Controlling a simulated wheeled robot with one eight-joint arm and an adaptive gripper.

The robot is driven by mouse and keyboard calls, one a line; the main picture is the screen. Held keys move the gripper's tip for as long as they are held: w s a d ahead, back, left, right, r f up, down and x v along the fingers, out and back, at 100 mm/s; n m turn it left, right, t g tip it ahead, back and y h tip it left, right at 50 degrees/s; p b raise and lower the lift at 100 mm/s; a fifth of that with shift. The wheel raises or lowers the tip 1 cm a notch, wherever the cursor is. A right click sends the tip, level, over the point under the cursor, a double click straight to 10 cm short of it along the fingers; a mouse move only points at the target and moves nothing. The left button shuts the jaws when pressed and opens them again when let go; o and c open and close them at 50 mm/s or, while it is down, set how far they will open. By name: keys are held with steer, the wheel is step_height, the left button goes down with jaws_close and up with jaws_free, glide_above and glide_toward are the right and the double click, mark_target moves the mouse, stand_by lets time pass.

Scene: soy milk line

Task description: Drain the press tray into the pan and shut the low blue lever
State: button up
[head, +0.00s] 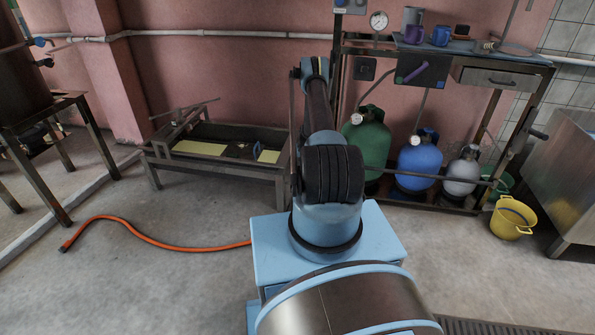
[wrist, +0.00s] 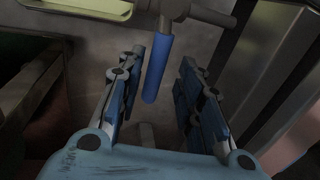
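A blue lever (wrist: 157,68) hangs down from a metal pipe fitting (wrist: 172,14) in the wrist view. My gripper (wrist: 159,58) is open, with one finger on each side of the lever. A gap shows on both sides, so the fingers do not appear to touch it. In the head view my own arm hides the gripper and this lever. A low metal press bench with a shallow tray (head: 200,148) stands left of my arm, with pale liquid or lining in it. I cannot make out the pan for certain.
An orange hose (head: 160,244) lies on the floor at left. A dark vessel on a stand (head: 75,101) is at far left. Green (head: 366,143) and blue (head: 420,166) cylinders stand under a shelf at right, near a yellow bucket (head: 512,217).

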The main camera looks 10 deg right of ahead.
steer(key=shift+s+d, duration=0.1)
steer(key=shift+r, duration=0.1)
steer(key=shift+r, duration=0.25)
step_height(320, 180, up, 11)
steer(key=d, duration=0.2)
steer(key=shift+s, duration=0.4)
